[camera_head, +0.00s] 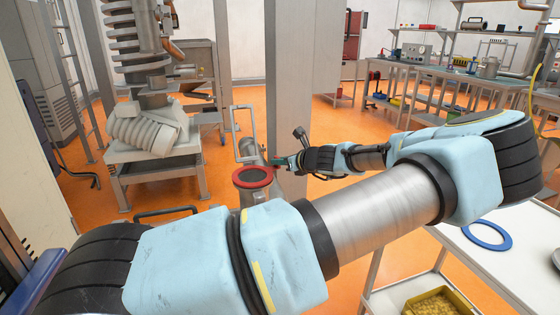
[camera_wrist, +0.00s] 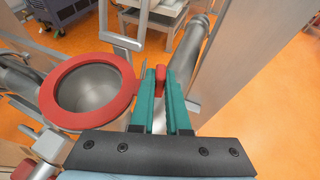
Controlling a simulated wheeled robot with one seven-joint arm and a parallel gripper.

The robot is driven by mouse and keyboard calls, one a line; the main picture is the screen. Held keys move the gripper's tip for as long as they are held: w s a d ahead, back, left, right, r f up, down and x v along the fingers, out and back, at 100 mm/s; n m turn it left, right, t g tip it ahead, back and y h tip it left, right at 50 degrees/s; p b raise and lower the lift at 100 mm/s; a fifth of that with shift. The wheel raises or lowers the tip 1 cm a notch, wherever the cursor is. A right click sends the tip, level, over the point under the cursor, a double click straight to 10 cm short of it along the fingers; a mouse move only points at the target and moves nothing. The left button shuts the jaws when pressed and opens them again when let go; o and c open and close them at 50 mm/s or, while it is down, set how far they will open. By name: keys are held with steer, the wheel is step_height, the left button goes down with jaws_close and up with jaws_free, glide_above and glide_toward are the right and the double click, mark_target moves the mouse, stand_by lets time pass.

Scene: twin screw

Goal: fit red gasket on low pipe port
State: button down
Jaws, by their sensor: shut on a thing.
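The red gasket (camera_head: 253,186) is a flat ring with a small tab, beside the metal column in the head view. In the wrist view the red gasket (camera_wrist: 128,88) lies at the left, over the grey round mouth of the pipe port (camera_wrist: 86,88). The metal interior shows through the ring. I cannot tell whether the ring touches the port rim all round. My gripper (camera_wrist: 161,72) has teal fingers shut on the red tab at the ring's right side. In the head view my gripper (camera_head: 280,162) is small, just right of the ring.
A square metal column (camera_head: 300,80) stands close behind my gripper. A metal frame handle (camera_head: 237,132) rises near the ring. A white table (camera_head: 505,265) at the right holds a blue ring (camera_head: 487,246); a yellow bin (camera_head: 432,304) sits below. Orange floor is open beyond.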

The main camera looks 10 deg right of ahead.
steer(key=shift+f, duration=0.2)
stand_by(0.3)
steer(key=c, duration=0.8)
jaws_free()
steer(key=shift+s, duration=0.1)
